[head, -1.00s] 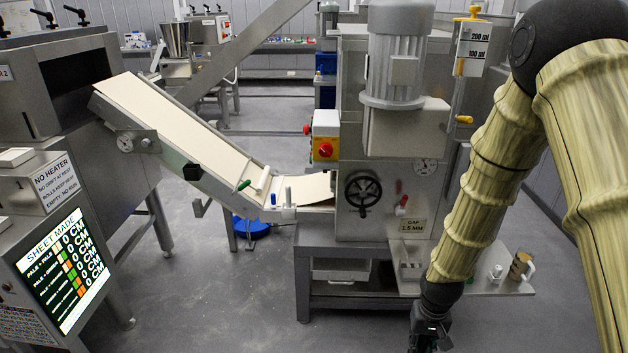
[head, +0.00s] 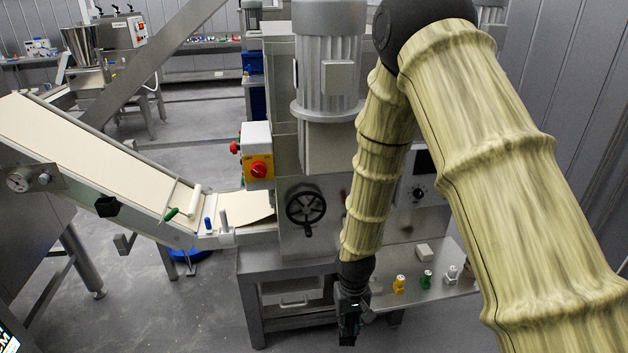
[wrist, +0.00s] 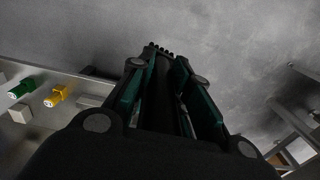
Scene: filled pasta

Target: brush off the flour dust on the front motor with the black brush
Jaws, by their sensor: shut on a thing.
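A grey finned motor (head: 328,62) stands upright on top of the steel machine in the head view. I cannot make out flour dust on it. My gripper (head: 349,326) hangs low in front of the machine, well below the motor and beside the steel side shelf. In the wrist view my gripper (wrist: 166,85) has its green-sided fingers closed around a long dark thing, the black brush (wrist: 160,70). A row of small dark tufts shows at its far end. The brush is hard to see in the head view.
The steel shelf (head: 440,290) carries small yellow, green and white items and a pale block. A handwheel (head: 305,206) and a red-knobbed switch box (head: 258,165) are on the machine. A sloping conveyor (head: 85,150) lies left. Grey floor in front is clear.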

